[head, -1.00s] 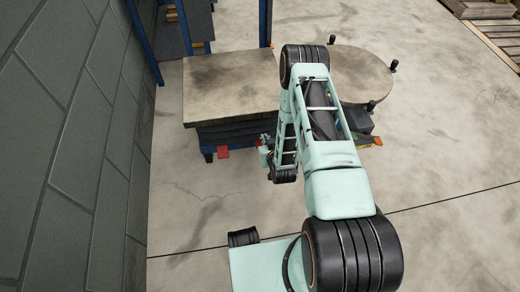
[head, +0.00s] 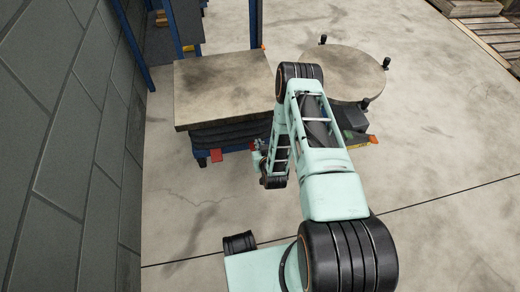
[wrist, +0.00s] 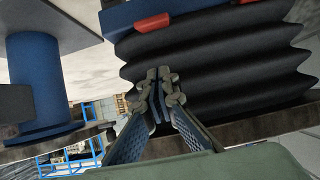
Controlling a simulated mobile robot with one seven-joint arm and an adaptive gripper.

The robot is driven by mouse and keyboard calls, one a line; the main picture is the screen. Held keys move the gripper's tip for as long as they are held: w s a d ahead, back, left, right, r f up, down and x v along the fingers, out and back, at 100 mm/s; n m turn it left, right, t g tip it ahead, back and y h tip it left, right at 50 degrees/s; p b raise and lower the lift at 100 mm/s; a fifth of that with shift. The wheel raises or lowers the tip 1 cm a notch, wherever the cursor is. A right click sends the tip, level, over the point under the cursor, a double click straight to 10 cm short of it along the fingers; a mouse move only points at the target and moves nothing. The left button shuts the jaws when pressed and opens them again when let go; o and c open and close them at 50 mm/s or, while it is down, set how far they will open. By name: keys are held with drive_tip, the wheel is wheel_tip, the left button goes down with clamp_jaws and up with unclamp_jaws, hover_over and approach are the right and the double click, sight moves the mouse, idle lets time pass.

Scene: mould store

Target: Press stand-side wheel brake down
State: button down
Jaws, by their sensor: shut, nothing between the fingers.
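The lift table (head: 222,85) has a grey top above black bellows (head: 232,134) and a blue base. One red brake pedal (head: 215,155) juts out at the base's left end. In the wrist view, which looks inverted, a red pedal (wrist: 152,23) sits on the blue base edge on the side towards the blue column. Another red piece (wrist: 235,2) is cut by the top edge. My gripper (wrist: 160,78) is shut and empty in front of the bellows, apart in the picture from the nearer red pedal.
A round-topped stand (head: 345,70) with dark knobs is right of the lift table. Its blue column (wrist: 40,75) seems to show in the wrist view. An orange-tipped part (head: 372,139) lies below it. A dark block wall (head: 60,150) bounds the left; the front floor is clear.

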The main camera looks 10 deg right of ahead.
drive_tip(key=b+x, duration=0.2)
drive_tip(key=x, duration=0.4)
drive_tip(key=shift+s+f, duration=0.1)
drive_tip(key=shift+f, duration=0.05)
drive_tip(key=shift+s+f+b, duration=0.25)
drive_tip(key=shift+f+b, duration=0.05)
drive_tip(key=shift+f, duration=0.3)
drive_tip(key=shift+s+f+b, duration=0.25)
drive_tip(key=shift+s+f, duration=0.05)
drive_tip(key=shift+f, duration=0.3)
drive_tip(key=shift+s+f, duration=0.2)
drive_tip(key=shift+f, duration=0.25)
drive_tip(key=shift+s, duration=0.15)
